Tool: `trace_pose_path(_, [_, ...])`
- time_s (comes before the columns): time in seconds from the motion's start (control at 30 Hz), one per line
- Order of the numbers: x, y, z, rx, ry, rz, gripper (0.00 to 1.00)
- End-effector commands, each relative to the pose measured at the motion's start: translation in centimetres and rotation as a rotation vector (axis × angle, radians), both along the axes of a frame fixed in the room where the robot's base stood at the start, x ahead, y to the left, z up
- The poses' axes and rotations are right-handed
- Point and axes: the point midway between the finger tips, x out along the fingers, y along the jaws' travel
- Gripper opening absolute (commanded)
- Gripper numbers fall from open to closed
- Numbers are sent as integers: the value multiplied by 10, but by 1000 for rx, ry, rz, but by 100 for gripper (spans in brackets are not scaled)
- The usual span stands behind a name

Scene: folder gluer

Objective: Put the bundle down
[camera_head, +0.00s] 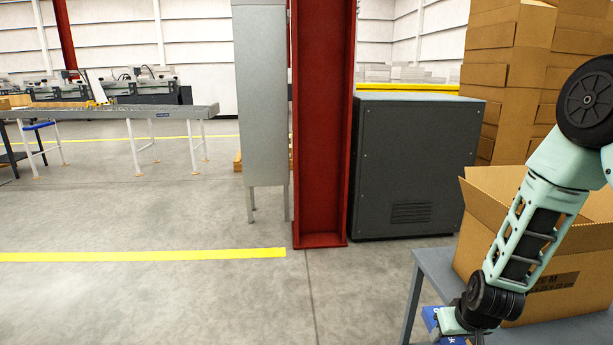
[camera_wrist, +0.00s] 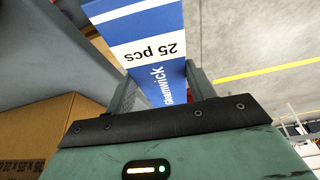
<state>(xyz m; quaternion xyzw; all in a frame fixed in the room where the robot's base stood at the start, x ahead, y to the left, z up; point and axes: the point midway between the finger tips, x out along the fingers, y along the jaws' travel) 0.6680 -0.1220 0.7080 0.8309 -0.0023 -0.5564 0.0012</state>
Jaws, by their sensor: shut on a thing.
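The bundle (camera_wrist: 150,52) is a blue and white flat pack printed "25 pcs". My gripper (camera_wrist: 160,88) is shut on it, with one finger at each side in the wrist view. In the head view, a blue corner of the bundle (camera_head: 431,318) shows at the bottom, beside the left edge of a grey table (camera_head: 432,268). My arm hides much of the bundle there. I cannot tell whether the bundle touches the table.
An open cardboard box (camera_head: 560,285) stands on the table behind my arm; it also shows in the wrist view (camera_wrist: 45,135). Stacked cartons (camera_head: 505,60), a dark cabinet (camera_head: 412,165) and a red column (camera_head: 322,130) stand behind.

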Motion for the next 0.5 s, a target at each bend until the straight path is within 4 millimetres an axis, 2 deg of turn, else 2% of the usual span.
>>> trace_pose_path(0.03, [-5, 0, 10, 0, 2, -1, 23])
trace_pose_path(0.33, [-43, 0, 51, 1, 3, 0, 23])
trace_pose_path(0.5, [-59, 1, 66, 4, 1, 2, 23])
